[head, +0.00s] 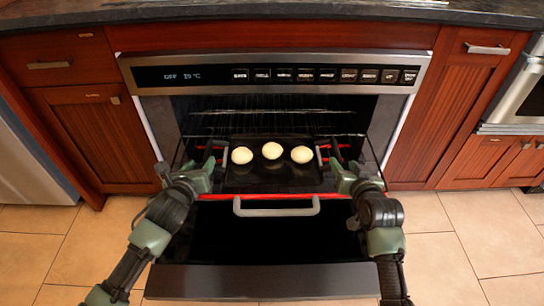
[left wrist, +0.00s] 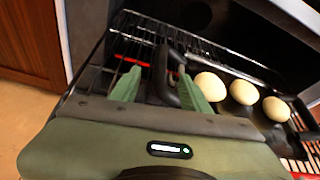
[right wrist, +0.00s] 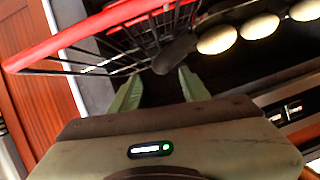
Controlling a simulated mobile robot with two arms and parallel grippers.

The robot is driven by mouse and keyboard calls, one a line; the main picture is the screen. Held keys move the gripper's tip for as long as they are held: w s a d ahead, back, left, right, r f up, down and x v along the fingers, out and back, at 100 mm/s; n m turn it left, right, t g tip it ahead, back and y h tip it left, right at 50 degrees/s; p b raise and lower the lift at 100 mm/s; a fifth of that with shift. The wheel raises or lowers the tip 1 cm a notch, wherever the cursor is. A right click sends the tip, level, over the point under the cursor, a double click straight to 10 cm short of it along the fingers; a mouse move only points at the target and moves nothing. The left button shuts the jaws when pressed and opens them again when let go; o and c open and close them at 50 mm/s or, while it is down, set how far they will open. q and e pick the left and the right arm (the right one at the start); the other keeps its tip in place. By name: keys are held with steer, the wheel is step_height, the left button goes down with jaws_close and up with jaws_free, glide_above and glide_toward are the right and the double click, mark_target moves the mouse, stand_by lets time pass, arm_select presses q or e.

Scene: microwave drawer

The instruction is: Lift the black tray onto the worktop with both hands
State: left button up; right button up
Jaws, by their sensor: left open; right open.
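The black tray (head: 270,182) lies on the oven rack inside the open oven, with three pale round buns (head: 272,151) on it. It has a grey handle at each side. My left gripper (head: 213,162) is at the tray's left side. In the left wrist view its open fingers (left wrist: 158,88) are on either side of the dark left handle (left wrist: 172,68). My right gripper (head: 334,163) is open at the tray's right side. In the right wrist view, the right handle (right wrist: 174,54) is just ahead of its fingers (right wrist: 160,85); contact cannot be told.
The dark worktop (head: 270,10) runs above the oven's control panel (head: 275,75). A red-edged rack (right wrist: 110,22) is close to my right gripper. Wooden cabinets flank the oven.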

mark_target(206, 154)
arm_select(q)
steer(key=x, duration=0.7)
steer(key=shift+w+f, duration=0.1)
steer(key=shift+w, duration=0.1)
arm_select(e)
steer(key=x, duration=0.7)
steer(key=shift+w+f, duration=0.1)
steer(key=shift+w, duration=0.05)
arm_select(q)
steer(key=shift+c, duration=0.4)
arm_select(e)
steer(key=shift+c, duration=0.4)
arm_select(q)
jaws_close()
arm_select(e)
jaws_close()
arm_select(q)
steer(key=shift+a, duration=0.25)
arm_select(e)
steer(key=shift+d, duration=0.2)
